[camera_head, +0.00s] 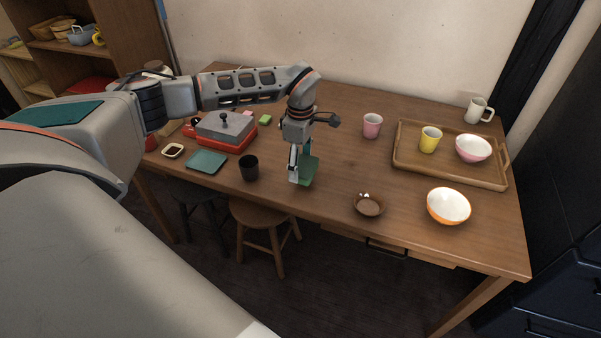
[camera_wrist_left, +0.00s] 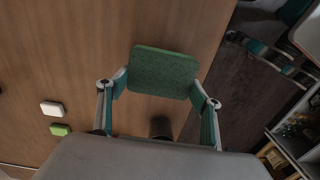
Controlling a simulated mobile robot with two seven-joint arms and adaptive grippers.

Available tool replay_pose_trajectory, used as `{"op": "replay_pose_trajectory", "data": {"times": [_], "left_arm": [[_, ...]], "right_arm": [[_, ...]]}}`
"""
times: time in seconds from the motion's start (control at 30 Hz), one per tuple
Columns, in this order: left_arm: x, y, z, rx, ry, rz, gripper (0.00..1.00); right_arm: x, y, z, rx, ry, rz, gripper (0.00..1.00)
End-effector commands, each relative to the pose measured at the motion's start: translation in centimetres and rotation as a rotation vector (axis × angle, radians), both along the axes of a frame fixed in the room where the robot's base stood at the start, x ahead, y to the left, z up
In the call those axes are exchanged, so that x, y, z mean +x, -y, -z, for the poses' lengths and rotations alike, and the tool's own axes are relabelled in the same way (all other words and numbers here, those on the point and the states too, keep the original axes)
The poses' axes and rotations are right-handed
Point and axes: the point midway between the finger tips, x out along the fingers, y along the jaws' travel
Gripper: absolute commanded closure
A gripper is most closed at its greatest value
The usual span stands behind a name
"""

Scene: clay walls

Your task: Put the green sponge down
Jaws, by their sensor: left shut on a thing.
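The green sponge (camera_wrist_left: 163,73) is a flat, rounded green block. It is held between the two fingertips of my left gripper (camera_wrist_left: 161,88) in the left wrist view. In the head view my left gripper (camera_head: 301,172) points down over the table (camera_head: 335,205), between a black cup and a small brown bowl, with the green sponge (camera_head: 309,170) hanging from it edge-on. The sponge seems to be above the wood, but the gap is hard to judge.
A black cup (camera_head: 249,168) and a teal mat (camera_head: 207,161) lie to the left. A brown bowl (camera_head: 369,205), an orange bowl (camera_head: 448,206) and a pink cup (camera_head: 372,125) are to the right. A wooden tray (camera_head: 452,178) holds a yellow cup and pink bowl. Bare wood surrounds the gripper.

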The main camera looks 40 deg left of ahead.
Motion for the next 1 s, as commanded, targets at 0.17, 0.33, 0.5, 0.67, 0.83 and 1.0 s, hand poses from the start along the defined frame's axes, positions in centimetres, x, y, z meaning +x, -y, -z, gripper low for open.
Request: {"op": "replay_pose_trajectory", "data": {"times": [0.17, 0.33, 0.5, 0.67, 0.83, 1.0], "left_arm": [[-0.1, 0.0, 2.8, 0.000, -0.005, -0.001, 0.55], [0.0, 0.0, 3.9, 0.000, -0.001, 0.001, 0.55], [0.0, 0.0, 3.8, 0.000, 0.000, 0.001, 0.55], [-0.1, 0.0, 4.2, 0.001, -0.001, 0.001, 0.55], [0.0, 0.0, 4.1, 0.001, -0.001, 0.001, 0.19], [0.0, 0.0, 4.1, 0.001, -0.001, 0.001, 0.19]], "right_arm": [[0.0, 0.1, 0.5, -0.003, -0.002, 0.000, 0.60], [0.0, 0.2, 0.5, -0.007, -0.002, 0.000, 0.60], [0.1, 0.2, 0.4, -0.006, 0.001, 0.000, 0.60], [0.1, 0.2, 0.4, -0.006, 0.001, 0.000, 0.60], [0.2, 0.2, 0.4, -0.006, 0.002, 0.000, 0.60], [0.2, 0.2, 0.4, -0.005, 0.003, 0.001, 0.60]]}}
